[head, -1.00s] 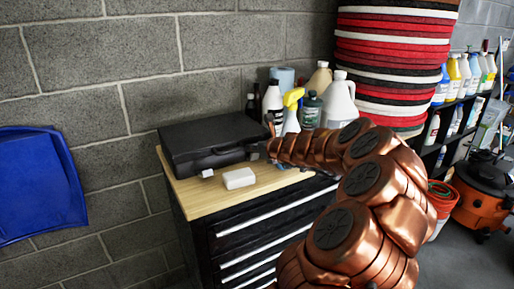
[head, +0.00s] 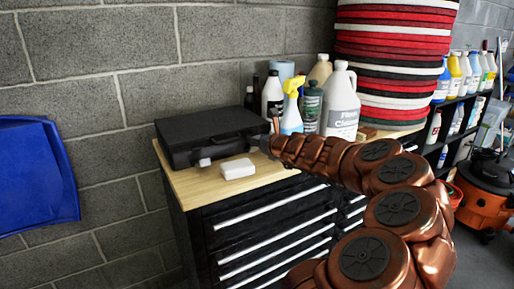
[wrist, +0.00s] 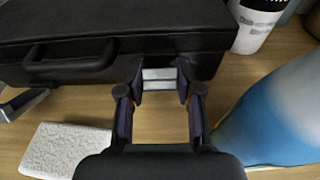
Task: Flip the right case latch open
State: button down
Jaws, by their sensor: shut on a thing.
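The black case (head: 208,130) lies closed on the wooden top of the cabinet; its front and handle (wrist: 70,57) show in the wrist view. The silver right latch (wrist: 160,78) is on the case's front, between my fingertips. My gripper (wrist: 160,84) is shut on this latch, one finger at each side. In the head view my gripper (head: 260,143) is small at the case's right front and hides the right latch.
A white block (head: 237,168) lies on the wooden top in front of the case. A blue-and-white spray bottle (wrist: 275,115) stands close to the right of my gripper. More bottles (head: 340,100) and stacked pads (head: 395,60) stand further right.

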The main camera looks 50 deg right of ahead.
jog(key=shift+s+a+f+t+h+b, duration=0.15)
jog(key=shift+t+b, duration=0.3)
jog(key=shift+b, duration=1.4)
jog(key=shift+s+f+t+h+b, duration=0.25)
jog(key=shift+t+b, duration=0.25)
jog(key=shift+b, duration=1.35)
jog(key=shift+s+a+f+t+h+b, duration=0.15)
jog(key=shift+t+b, duration=0.3)
jog(key=shift+b, duration=1.4)
jog(key=shift+d, duration=0.15)
jog(key=c, duration=1)
grip_release()
jog(key=shift+c, duration=0.2)
jog(key=shift+s+r, duration=0.1)
jog(key=shift+r, duration=0.05)
notch_tip(320, 180, up, 10)
